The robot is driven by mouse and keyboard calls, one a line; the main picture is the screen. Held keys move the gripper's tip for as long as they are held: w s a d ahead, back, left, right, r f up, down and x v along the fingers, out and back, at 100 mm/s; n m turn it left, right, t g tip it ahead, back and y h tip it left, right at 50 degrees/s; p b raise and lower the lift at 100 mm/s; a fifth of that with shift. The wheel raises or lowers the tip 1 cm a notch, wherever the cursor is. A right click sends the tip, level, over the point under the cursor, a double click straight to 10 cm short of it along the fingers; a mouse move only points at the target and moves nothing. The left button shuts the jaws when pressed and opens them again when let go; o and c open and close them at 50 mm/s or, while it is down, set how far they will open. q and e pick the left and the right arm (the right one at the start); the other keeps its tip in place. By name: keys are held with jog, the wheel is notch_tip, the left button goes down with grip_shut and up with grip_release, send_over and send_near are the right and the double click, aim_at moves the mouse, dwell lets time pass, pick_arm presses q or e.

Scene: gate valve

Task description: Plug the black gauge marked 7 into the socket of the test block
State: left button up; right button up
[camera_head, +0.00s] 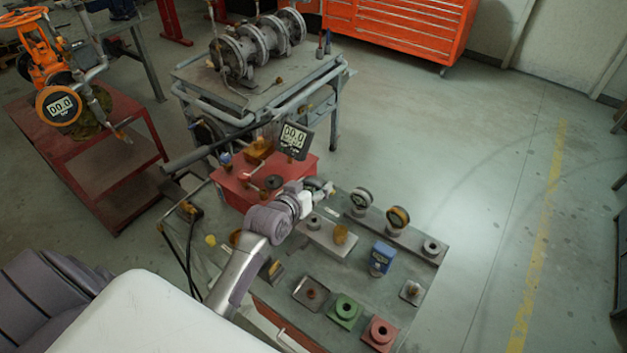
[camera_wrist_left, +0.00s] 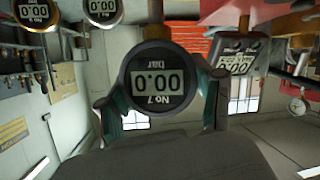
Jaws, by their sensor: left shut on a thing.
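The black gauge marked No 7 (camera_wrist_left: 158,82) fills the middle of the left wrist view, upside down there, its display reading 00.0. My left gripper (camera_wrist_left: 158,106) is shut on it, with a finger on each side. In the head view my left gripper (camera_head: 322,188) is above the bench's back part; the gauge is hardly discernible there. A light grey block (camera_head: 325,241) with a round socket (camera_head: 313,222) and a brass-coloured knob (camera_head: 340,234) lies just below the gripper in the picture; I cannot tell for sure that it is the test block. My right gripper is not in view.
Two gauges (camera_head: 361,201) (camera_head: 397,218) stand in a rack beside an empty socket (camera_head: 431,248). A blue device (camera_head: 381,257), green base (camera_head: 345,309) and red base (camera_head: 380,333) are on the bench. A red box (camera_head: 236,190) and square display (camera_head: 293,139) stand behind my gripper.

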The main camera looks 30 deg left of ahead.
pick_arm(q)
jog(key=shift+w+a+f, duration=0.1)
jog(key=shift+w, duration=0.05)
jog(key=shift+p, duration=0.35)
jog(key=shift+f+b, duration=0.25)
jog(key=shift+b, duration=0.1)
notch_tip(320, 180, down, 2)
jog(key=shift+f+b, duration=0.2)
jog(key=shift+b, duration=0.6)
jog(key=shift+f+b, duration=0.9)
jog(key=shift+f, duration=0.55)
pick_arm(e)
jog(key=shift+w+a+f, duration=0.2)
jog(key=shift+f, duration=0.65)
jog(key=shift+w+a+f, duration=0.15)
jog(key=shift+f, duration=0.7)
pick_arm(q)
jog(key=shift+r+p, duration=0.1)
jog(key=shift+p, duration=0.65)
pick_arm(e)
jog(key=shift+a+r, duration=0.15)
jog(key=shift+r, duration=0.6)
pick_arm(q)
jog(key=shift+f+b, duration=0.3)
jog(key=shift+f, duration=0.1)
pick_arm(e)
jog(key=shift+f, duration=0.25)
